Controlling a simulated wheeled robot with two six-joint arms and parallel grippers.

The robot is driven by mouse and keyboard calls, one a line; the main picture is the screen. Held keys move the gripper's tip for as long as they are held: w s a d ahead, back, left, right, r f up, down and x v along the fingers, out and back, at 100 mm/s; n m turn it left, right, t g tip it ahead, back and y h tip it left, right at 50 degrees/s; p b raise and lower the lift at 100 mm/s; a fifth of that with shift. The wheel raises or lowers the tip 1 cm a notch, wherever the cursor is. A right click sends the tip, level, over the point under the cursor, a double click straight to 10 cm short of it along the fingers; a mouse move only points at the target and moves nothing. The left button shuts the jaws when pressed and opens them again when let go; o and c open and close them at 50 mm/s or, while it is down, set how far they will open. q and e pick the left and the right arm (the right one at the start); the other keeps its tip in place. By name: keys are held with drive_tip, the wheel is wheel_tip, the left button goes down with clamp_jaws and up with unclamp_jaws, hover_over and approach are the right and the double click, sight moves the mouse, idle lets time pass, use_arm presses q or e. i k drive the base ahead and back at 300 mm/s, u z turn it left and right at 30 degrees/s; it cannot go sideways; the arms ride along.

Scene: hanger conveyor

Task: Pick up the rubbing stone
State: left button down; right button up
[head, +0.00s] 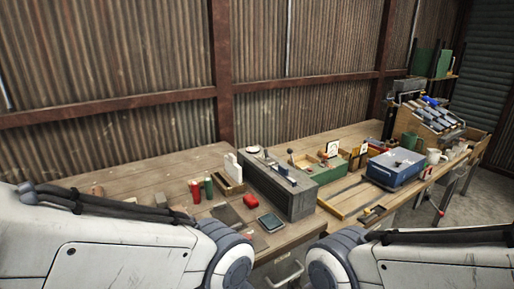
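I cannot tell for sure which object is the rubbing stone. A flat dark grey slab (227,214) lies on the wooden bench near its front, and a dark rectangular piece with a greenish face (271,222) lies to its right. A small red object (250,202) sits between and behind them. My two arms cross the bottom of the head view, one from the left and one from the right. Their large joints face each other below the bench front. Neither gripper shows, so whether they are open or shut is hidden.
Red and green cylinders (208,187) stand behind the slab. A wooden box with white cards (230,178) and a large grey block (280,185) stand nearby. A blue case (395,168) and crates are farther right. The bench's left part (145,178) is mostly clear, backed by a corrugated wall.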

sight(162, 201)
drive_tip(key=u, duration=0.55)
drive_tip(key=k, duration=0.35)
drive_tip(key=u, duration=0.2)
drive_tip(key=i, duration=0.4)
drive_tip(key=z, duration=0.5)
drive_tip(key=k, duration=0.55)
drive_tip(key=z, duration=0.7)
drive_tip(key=i, duration=1.3)
drive_tip(key=u, duration=0.85)
